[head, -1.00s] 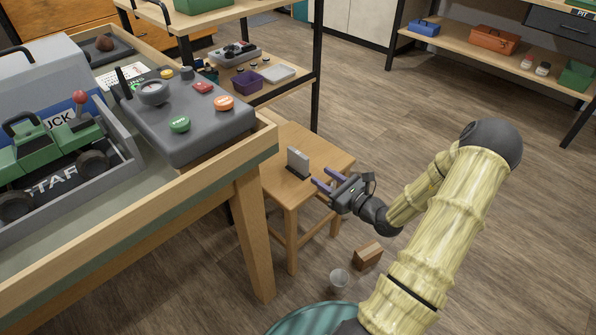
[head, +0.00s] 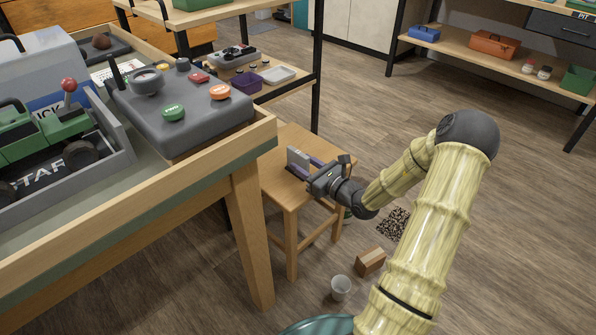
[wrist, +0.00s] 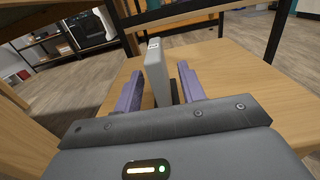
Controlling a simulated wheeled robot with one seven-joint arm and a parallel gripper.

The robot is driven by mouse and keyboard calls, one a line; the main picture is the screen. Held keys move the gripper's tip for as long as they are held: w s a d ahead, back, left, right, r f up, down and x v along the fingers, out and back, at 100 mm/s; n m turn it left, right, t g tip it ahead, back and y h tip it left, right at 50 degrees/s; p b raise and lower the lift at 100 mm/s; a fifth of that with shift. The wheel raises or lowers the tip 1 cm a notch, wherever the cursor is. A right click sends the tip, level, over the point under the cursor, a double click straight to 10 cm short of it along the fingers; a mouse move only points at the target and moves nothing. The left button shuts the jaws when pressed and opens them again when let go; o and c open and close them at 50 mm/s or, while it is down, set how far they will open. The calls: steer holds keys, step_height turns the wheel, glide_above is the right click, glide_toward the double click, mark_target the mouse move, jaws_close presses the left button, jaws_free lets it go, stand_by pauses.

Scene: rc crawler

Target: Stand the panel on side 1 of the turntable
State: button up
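The grey panel (head: 297,158) stands upright on a wooden stool (head: 279,133), in a dark holder at its foot. It also shows in the wrist view (wrist: 157,72), with a small light label near its top. My gripper (head: 303,168) is at the stool, with its purple fingers reaching around the panel. In the wrist view my gripper (wrist: 160,76) is open, one finger on each side of the panel. I cannot make out a turntable in either view.
A workbench (head: 205,164) at left holds a grey control box (head: 180,108) and a green crawler (head: 45,135) in a grey tray. A wooden block (head: 370,261) and a cup (head: 341,288) are on the floor near the stool. Shelves stand behind.

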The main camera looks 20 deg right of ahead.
mark_target(298, 161)
steer(key=shift+b+x, duration=0.6)
steer(key=shift+x, duration=0.6)
steer(key=shift+w+a, duration=0.1)
steer(key=shift+w, duration=0.2)
jaws_close()
